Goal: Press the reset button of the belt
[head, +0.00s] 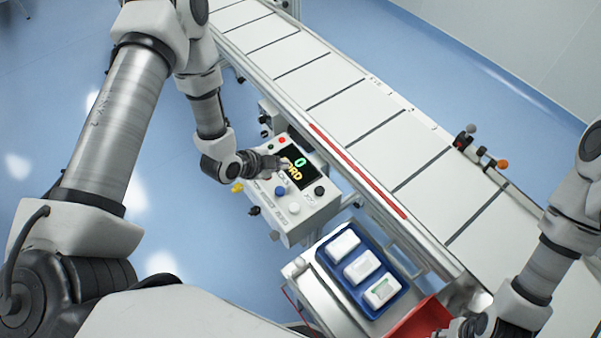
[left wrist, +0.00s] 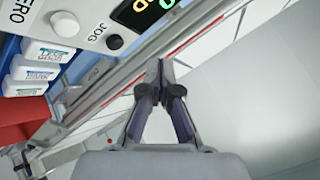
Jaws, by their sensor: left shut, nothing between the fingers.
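The belt's control box (head: 310,213) stands beside the conveyor. Its dark display (head: 297,167) shows a green 0 and yellow letters, partly hidden by my left gripper. On the box are a blue button (head: 280,191), a white button (head: 294,208) and a black knob (head: 319,190). No reset label is readable. My left gripper (head: 284,163) is shut and empty, over the display's left edge; I cannot tell whether it touches. In the left wrist view its closed fingertips (left wrist: 162,68) show below the panel's white button (left wrist: 64,24) and JOG-marked black knob (left wrist: 114,42). My right gripper (head: 466,327) is cut off by the bottom edge.
The white belt (head: 345,105) runs diagonally behind the box, with a red-striped rail (head: 360,172). A blue tray (head: 328,268) with three white blocks stands in front right, beside a red bin (head: 418,322). Small levers (head: 481,152) stand on the belt's far edge. Blue floor lies left.

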